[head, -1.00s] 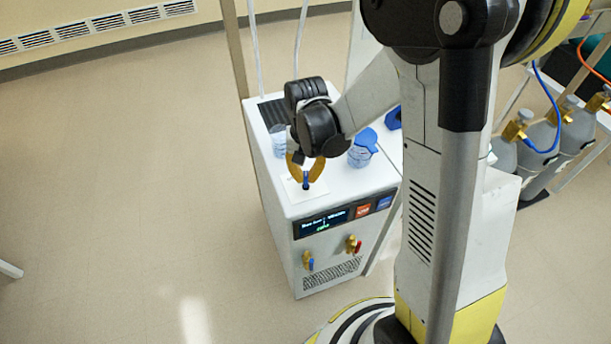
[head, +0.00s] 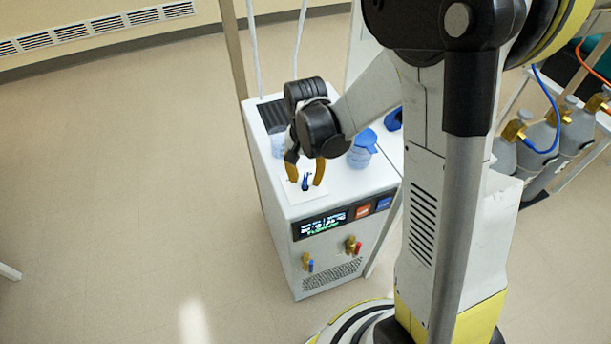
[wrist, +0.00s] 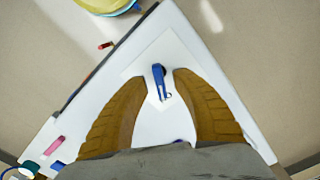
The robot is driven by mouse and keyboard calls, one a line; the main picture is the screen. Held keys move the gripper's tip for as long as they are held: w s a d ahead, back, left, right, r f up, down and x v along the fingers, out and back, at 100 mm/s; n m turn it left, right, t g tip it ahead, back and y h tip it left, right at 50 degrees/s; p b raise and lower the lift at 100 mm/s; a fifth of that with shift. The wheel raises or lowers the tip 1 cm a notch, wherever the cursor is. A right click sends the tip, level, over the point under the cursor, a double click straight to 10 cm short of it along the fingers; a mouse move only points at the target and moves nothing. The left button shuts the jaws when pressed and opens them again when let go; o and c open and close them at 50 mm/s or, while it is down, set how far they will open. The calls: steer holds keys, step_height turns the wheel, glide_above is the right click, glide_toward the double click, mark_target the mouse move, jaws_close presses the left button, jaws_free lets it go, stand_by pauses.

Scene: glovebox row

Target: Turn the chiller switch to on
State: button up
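The chiller (head: 278,200) is a white cabinet with a dark display (head: 322,223) on its front, which shows lit text too small to read surely. A small blue switch (head: 306,181) stands on a white plate on its top; it also shows in the wrist view (wrist: 160,81). My gripper (head: 305,176) is above the chiller top with its two tan fingers open, one on each side of the switch. In the wrist view the fingers (wrist: 160,88) are apart from the switch, with white surface between them and it.
A blue-lidded clear jar (head: 361,150) stands on the chiller top behind my gripper, and another clear container (head: 278,143) is at the left. Brass valves (head: 350,244) stick out of the front. Gas cylinders (head: 540,140) stand at the right.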

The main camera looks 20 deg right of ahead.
mark_target(305, 177)
step_height(305, 177, up, 12)
stand_by(0.7)
stand_by(0.6)
steer(key=s+r+n+t, duration=0.6)
steer(key=s+t, duration=0.1)
steer(key=s, duration=0.5)
steer(key=shift+s+a, duration=0.15)
steer(key=shift+s, duration=0.15)
stand_by(3.7)
